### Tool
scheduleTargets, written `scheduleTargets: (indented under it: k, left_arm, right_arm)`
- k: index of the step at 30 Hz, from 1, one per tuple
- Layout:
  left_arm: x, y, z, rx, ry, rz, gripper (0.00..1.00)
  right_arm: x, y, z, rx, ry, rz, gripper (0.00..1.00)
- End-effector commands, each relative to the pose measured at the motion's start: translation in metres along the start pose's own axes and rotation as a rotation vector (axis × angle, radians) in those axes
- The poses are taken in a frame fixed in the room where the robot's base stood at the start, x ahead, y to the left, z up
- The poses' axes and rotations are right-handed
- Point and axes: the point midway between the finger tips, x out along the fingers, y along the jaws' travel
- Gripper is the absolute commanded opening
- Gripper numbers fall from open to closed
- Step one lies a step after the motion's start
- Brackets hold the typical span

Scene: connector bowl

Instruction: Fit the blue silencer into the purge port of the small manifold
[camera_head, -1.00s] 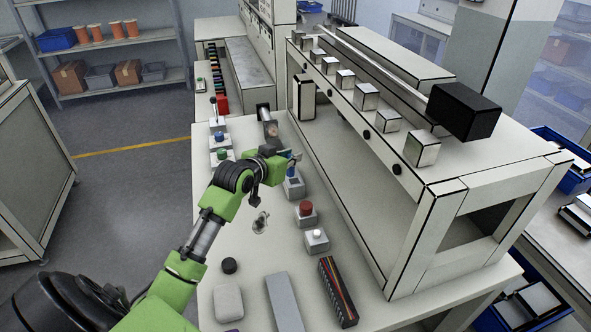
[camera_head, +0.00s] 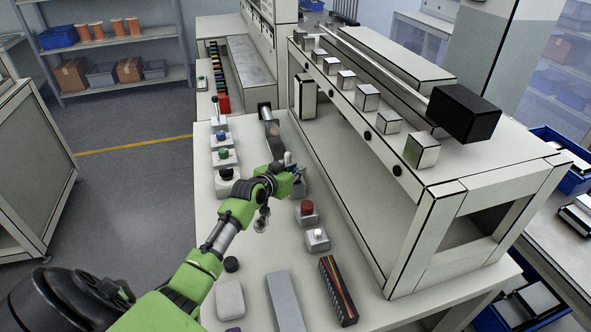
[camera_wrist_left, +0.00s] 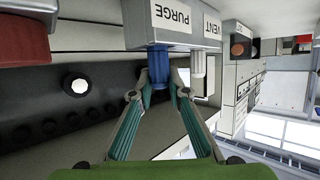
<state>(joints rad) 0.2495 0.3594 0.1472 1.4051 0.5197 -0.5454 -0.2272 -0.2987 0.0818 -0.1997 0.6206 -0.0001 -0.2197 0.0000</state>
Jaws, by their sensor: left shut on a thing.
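The small manifold (camera_wrist_left: 168,38) is a grey block labelled PURGE and VENT at the top of the left wrist view. The blue silencer (camera_wrist_left: 157,70) stands under the PURGE label, its upper end meeting the manifold's face; I cannot tell how deep it sits in the port. My left gripper (camera_wrist_left: 160,95) is shut on the silencer, one green-padded finger on each side. A white fitting (camera_wrist_left: 197,66) sits beside it under VENT. In the head view my left gripper (camera_head: 293,177) is at the manifold (camera_head: 301,188) and hides most of it. My right gripper is not in view.
A red-button block (camera_head: 307,211) and a white-button block (camera_head: 317,240) stand nearer on the bench. Several button boxes (camera_head: 224,160) line its left edge. A framed rack (camera_head: 370,150) rises close on the right. A striped strip (camera_head: 338,292) lies in front.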

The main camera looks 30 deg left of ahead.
Motion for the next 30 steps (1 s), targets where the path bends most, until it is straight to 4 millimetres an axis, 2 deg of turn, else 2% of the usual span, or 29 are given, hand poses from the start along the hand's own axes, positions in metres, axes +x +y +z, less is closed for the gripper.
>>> scheduleTargets:
  k: [5,6,8,21,26,30]
  left_arm:
    - [0.002,0.000,0.004,0.000,-0.001,0.000,0.01]
    - [0.001,0.000,0.004,0.000,-0.001,0.000,0.21]
    - [0.001,0.000,0.003,0.000,-0.001,0.000,0.33]
    - [-0.003,-0.001,0.000,0.000,0.000,-0.001,0.33]
    - [-0.020,-0.001,0.001,0.002,-0.001,-0.001,0.33]
    - [-0.043,-0.001,0.001,0.002,0.000,-0.001,0.33]
  right_arm:
    - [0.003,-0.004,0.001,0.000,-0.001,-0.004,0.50]
    - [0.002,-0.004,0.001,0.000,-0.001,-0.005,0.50]
    - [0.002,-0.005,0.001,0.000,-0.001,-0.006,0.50]
    - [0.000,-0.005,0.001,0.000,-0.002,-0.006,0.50]
    - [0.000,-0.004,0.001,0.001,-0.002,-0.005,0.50]
    - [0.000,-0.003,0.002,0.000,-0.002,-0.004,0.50]
